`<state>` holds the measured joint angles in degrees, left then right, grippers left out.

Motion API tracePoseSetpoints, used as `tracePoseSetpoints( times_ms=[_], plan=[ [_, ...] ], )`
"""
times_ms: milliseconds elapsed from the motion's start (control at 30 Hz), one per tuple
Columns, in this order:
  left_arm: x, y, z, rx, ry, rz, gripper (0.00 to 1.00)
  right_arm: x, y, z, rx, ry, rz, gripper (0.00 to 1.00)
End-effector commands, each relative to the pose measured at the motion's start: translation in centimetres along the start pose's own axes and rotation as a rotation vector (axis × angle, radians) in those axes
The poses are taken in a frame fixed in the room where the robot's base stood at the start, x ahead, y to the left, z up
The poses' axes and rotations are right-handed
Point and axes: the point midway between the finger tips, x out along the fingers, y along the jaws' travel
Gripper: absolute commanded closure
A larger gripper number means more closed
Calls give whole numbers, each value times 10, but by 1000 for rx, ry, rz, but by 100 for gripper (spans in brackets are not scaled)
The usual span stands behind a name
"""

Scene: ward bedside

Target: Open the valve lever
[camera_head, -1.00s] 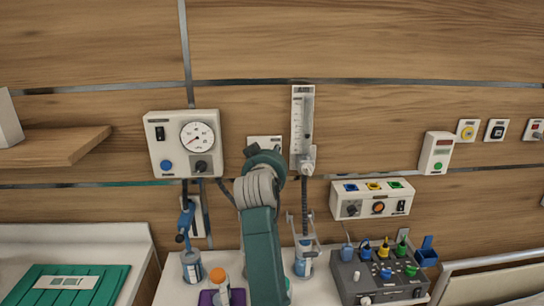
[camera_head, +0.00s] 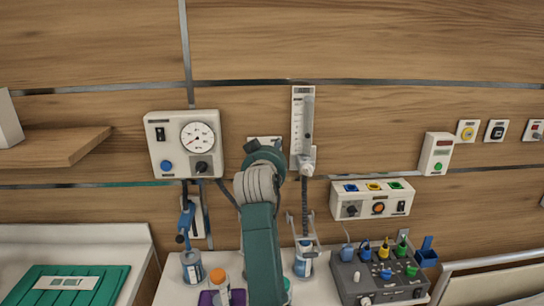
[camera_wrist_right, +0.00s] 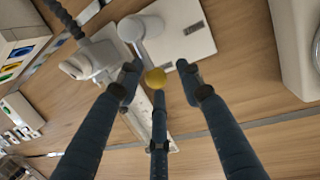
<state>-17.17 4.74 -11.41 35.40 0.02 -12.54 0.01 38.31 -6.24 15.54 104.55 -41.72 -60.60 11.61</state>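The valve is a white wall plate (camera_wrist_right: 180,30) with a round white hub (camera_wrist_right: 130,28) and a lever arm ending in a yellow knob (camera_wrist_right: 155,78) in the right wrist view. The three dark fingers of my right gripper (camera_wrist_right: 157,75) are spread, with the yellow knob between their tips. I cannot tell whether any finger touches it. In the head view my right arm covers most of the plate (camera_head: 265,140), and the lever and fingers are hidden. My left gripper is not in view.
A flowmeter (camera_head: 302,120) hangs right beside my arm, with a bottle (camera_head: 303,265) below. A gauge panel (camera_head: 165,155) is to the left. Below are an orange-capped bottle (camera_head: 218,276) and a grey control box (camera_head: 350,285). The upper wall is clear.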

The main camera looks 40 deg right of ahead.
Motion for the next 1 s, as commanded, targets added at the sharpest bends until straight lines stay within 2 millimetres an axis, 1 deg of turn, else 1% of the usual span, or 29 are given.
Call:
tracePoseSetpoints(
  times_ms=[33, 200, 300, 433, 600, 1000],
  plan=[
    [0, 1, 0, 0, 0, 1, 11, -2, 0, -11, 4, 4, -1, 64],
    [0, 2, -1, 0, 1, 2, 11, -8, -1, -45, 5, 6, -3, 64],
    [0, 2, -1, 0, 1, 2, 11, -12, -1, -62, 4, 4, -3, 64],
    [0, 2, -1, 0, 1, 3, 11, -15, -1, -80, 3, 3, -4, 64],
    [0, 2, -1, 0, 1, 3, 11, -16, -1, -89, 1, 1, -4, 64],
    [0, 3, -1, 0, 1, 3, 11, -16, -1, -89, 1, 0, -3, 64]
  ],
)
